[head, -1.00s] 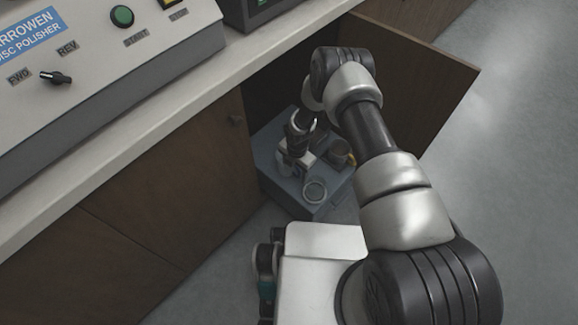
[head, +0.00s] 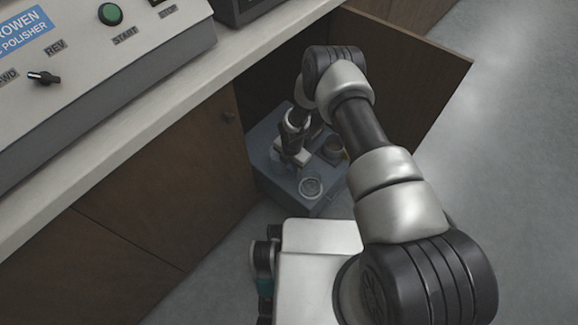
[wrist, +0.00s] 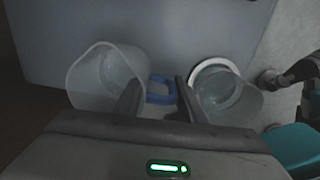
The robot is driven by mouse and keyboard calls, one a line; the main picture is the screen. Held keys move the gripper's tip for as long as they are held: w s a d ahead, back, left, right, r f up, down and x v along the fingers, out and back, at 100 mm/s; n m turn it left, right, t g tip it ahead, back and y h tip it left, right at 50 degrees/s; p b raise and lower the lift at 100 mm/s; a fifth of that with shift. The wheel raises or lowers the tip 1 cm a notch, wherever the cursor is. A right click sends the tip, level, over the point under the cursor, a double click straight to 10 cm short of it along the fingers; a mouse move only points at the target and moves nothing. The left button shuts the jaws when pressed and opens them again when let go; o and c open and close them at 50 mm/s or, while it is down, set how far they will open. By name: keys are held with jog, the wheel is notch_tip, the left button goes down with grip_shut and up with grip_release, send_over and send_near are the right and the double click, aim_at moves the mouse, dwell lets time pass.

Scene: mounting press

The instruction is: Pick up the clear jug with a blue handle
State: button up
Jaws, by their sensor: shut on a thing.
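The clear jug (wrist: 105,78) stands at left in the wrist view, on a blue-grey surface. Its blue handle (wrist: 158,89) lies between the two dark fingers of my gripper (wrist: 160,96), which is shut on it. The jug body is outside the left finger, which covers part of it. In the head view my gripper (head: 294,157) is low over the blue-grey shelf (head: 272,165) in the open cabinet. There my gripper and wrist hide most of the jug.
A clear round vessel (wrist: 228,98) stands close to the right finger, and a clear vessel (head: 311,187) shows near the shelf's front edge. A brownish pot (head: 333,147) stands to the right. The cabinet door (head: 415,80) is open beside my arm, and the counter edge (head: 150,115) is at left.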

jog(key=shift+r+p, duration=1.5)
jog(key=shift+r, duration=3.45)
